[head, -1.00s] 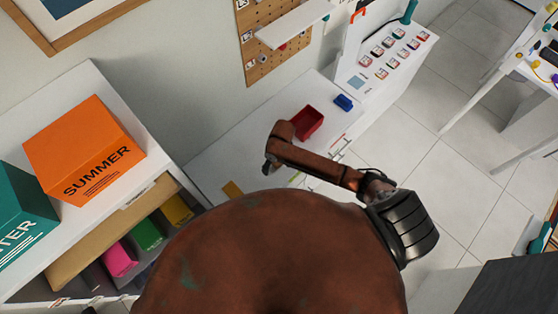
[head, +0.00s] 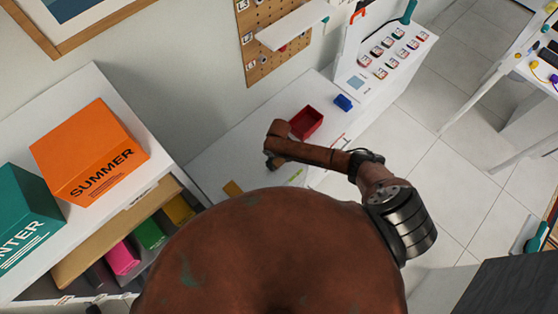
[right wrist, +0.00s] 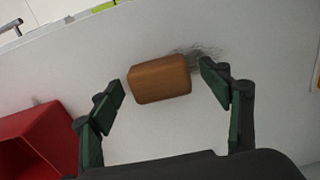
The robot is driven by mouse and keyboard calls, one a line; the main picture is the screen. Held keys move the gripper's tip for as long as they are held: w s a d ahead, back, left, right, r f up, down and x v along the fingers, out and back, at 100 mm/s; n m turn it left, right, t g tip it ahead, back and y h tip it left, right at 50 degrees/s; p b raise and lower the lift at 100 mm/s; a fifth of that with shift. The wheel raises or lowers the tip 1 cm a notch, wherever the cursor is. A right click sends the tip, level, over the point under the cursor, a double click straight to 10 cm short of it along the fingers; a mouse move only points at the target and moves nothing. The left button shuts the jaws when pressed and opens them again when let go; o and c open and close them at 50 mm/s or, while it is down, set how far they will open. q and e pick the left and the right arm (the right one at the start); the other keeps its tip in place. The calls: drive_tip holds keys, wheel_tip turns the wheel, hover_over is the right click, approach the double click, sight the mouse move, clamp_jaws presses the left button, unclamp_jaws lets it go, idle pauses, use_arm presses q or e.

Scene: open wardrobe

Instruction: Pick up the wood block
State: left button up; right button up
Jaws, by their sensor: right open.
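The wood block (right wrist: 160,78) is a brown block with rounded edges, lying on a white surface in the right wrist view. My right gripper (right wrist: 161,80) is open, with one green-padded finger on each side of the block. Gaps show between the block and both fingers, so it is not gripped. In the head view my right gripper (head: 272,160) hangs over the white desk, seen from behind, and the block cannot be made out there. My left gripper is not in view.
A red bin (head: 306,122) stands close to my right gripper; it also shows in the right wrist view (right wrist: 38,140). A blue item (head: 343,102) lies behind it. An orange SUMMER box (head: 88,152) stands on the white cabinet at left. A pegboard shelf (head: 292,28) overhangs the back.

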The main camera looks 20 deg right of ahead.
drive_tip(key=shift+c, duration=0.4)
drive_tip(key=c, duration=1.2)
drive_tip(key=shift+o, duration=0.2)
